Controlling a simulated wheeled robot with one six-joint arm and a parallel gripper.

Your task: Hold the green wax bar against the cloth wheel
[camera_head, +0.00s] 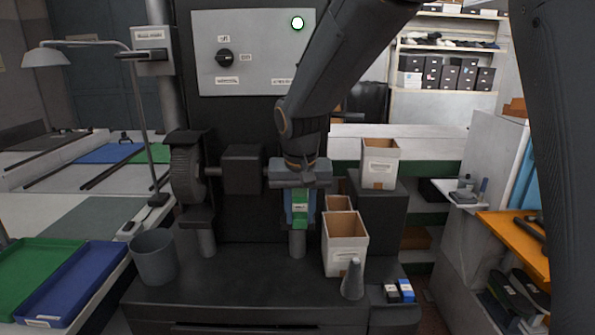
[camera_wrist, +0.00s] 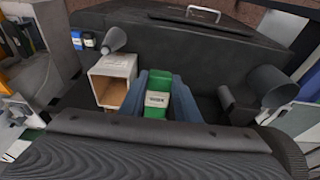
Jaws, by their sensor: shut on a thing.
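My gripper (camera_head: 300,212) is shut on the green wax bar (camera_head: 300,222), which has a pale label around its middle. The bar hangs upright between the blue-grey fingers, in front of the right end of the machine's shaft. The wrist view also shows the bar (camera_wrist: 157,104) between the fingers. A dark ridged wheel (camera_head: 187,172) sits under a hood at the machine's left end. I cannot tell whether it is the cloth wheel. Whatever sits on the right shaft end is hidden behind my gripper, so contact with the bar cannot be seen.
Below is a dark bench (camera_head: 240,285). A grey bin (camera_head: 154,257) stands left, and open cardboard boxes (camera_head: 345,243) and a grey cone (camera_head: 353,280) stand right. Small blue and black blocks (camera_head: 399,291) lie at the right corner. A control panel (camera_head: 255,55) is behind.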

